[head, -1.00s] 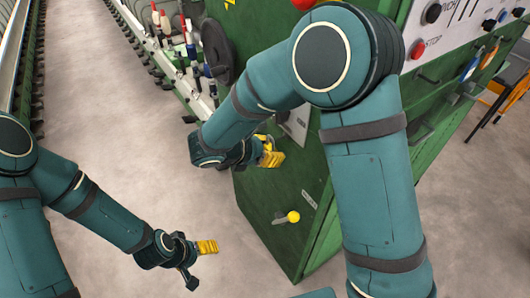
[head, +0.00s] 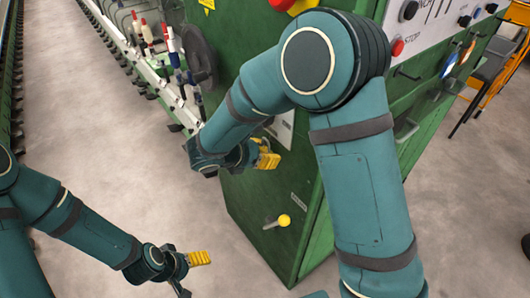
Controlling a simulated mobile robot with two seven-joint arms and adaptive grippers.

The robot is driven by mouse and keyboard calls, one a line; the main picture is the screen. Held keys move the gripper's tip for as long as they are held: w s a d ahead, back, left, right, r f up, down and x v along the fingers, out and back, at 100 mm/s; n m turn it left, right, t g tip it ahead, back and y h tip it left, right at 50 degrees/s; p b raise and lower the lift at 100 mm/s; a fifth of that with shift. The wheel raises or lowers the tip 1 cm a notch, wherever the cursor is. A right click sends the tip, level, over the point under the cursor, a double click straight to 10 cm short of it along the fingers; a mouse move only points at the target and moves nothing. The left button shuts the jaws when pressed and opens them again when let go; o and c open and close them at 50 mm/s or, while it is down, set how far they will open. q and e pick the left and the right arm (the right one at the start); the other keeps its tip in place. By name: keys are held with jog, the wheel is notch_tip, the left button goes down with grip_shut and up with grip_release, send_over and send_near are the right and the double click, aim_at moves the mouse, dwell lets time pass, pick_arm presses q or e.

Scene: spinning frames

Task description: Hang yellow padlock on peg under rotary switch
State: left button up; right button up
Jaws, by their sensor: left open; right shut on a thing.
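My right gripper (head: 264,157) is in front of the green cabinet's face, by a pale plate (head: 282,130). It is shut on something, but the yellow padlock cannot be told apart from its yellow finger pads. A red and yellow part (head: 303,6), perhaps the rotary switch, is cut by the top edge and partly hidden by my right arm. I cannot make out the peg. My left gripper (head: 190,268) is open and empty, low over the floor left of the cabinet.
The green cabinet (head: 250,205) carries a yellow-knobbed lever (head: 284,221) low down. A control panel (head: 432,22) with buttons is at the upper right. Bobbins (head: 172,55) line the machine at the upper left. The grey floor (head: 95,140) at left is open.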

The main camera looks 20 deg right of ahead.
dwell(0.3)
jog(key=o, duration=1.2)
jog(key=v, duration=1.2)
